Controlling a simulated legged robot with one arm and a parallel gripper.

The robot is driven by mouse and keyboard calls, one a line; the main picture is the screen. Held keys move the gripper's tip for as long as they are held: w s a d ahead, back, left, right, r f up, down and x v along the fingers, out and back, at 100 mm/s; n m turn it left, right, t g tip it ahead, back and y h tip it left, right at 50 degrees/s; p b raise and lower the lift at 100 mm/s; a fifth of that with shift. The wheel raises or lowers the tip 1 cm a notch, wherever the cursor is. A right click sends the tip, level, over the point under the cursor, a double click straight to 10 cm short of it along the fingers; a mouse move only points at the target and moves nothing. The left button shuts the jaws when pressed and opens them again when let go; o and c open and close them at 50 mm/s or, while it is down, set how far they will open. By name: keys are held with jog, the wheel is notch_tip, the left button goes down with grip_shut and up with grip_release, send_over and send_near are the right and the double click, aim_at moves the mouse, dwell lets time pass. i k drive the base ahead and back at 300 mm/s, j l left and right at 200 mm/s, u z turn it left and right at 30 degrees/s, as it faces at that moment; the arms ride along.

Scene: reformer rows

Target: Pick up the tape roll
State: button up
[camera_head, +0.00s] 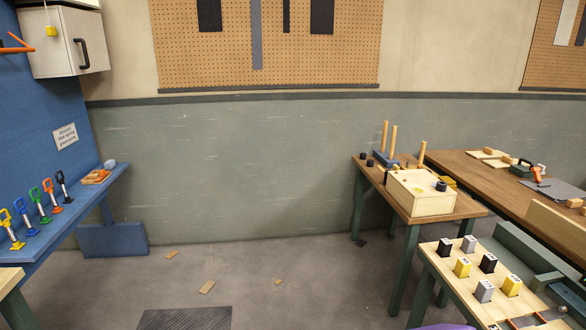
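I cannot pick out a tape roll for certain. A small dark round object (441,186) sits on top of the light wooden box (424,204) on the wooden table at right of centre; it could be a roll, but it is too small to tell. Two smaller dark pieces (370,163) lie at the far left corner of the same table. My gripper is not in view.
A blue bench (100,190) with coloured-handled tools stands at left. A long workbench (470,170) and a tray of coloured blocks (450,275) fill the right. The middle floor (260,280) is mostly open, with wood scraps (206,287) and a dark mat (185,318).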

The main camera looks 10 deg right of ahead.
aim_at(441, 186)
jog(key=i, duration=1.8)
jog(key=i+z, duration=0.35)
jog(key=i, duration=0.2)
jog(key=i+j+z, duration=0.1)
jog(key=i+z, duration=0.25)
jog(key=i, duration=0.25)
jog(key=i+j+z, duration=0.35)
jog(key=i, duration=0.2)
jog(key=i+z, duration=0.9)
jog(key=k, duration=0.1)
